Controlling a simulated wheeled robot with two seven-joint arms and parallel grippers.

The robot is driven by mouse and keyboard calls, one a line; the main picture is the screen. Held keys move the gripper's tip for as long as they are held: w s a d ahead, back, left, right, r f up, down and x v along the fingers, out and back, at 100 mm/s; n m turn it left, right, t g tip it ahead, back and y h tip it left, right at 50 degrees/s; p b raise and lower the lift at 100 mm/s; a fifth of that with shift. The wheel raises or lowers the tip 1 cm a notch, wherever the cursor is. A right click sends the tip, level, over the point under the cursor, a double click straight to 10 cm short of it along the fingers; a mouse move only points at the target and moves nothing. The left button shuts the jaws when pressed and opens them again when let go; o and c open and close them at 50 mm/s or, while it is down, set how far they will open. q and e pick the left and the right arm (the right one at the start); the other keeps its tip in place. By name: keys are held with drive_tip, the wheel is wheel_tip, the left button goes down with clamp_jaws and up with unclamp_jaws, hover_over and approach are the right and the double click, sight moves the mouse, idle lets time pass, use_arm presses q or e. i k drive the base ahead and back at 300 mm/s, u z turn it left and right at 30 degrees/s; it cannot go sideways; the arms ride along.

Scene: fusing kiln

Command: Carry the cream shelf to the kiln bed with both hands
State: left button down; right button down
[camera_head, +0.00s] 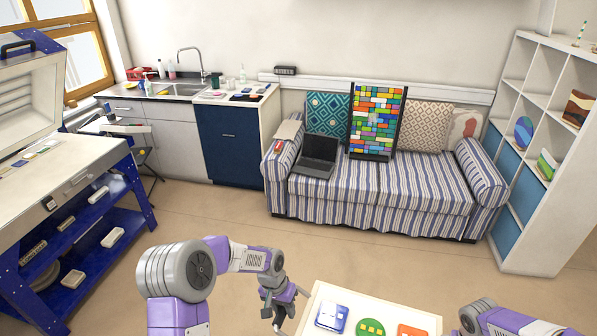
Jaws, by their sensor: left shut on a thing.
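The cream shelf (390,309) shows at the bottom of the head view, cut off by the lower edge. Blue, green and orange pieces lie on it. My left gripper (281,321) is at the shelf's left edge, shut on it; the fingertips are partly cut off by the picture's edge. My right arm comes in at the lower right, but its gripper is out of view. The kiln (100,167) stands at the left with its lid (30,90) raised. Its pale bed (14,182) is partly in view, with several small coloured pieces on it.
Blue lower racks (92,249) under the kiln hold pale blocks. A striped sofa (380,200) with a laptop (317,155) and a colourful panel stands at the back. A white shelving unit (517,225) is at right. The floor between kiln and sofa is clear.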

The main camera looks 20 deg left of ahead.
sight(35, 177)
drive_tip(key=u, duration=0.5)
drive_tip(key=i, duration=0.55)
drive_tip(key=u, duration=0.9)
drive_tip(key=i, duration=1)
drive_tip(key=u, duration=0.5)
drive_tip(key=i, duration=1.05)
drive_tip(key=u, duration=0.5)
drive_tip(key=i, duration=1.85)
drive_tip(key=u, duration=0.55)
drive_tip(key=i, duration=1.2)
drive_tip(key=u, duration=0.35)
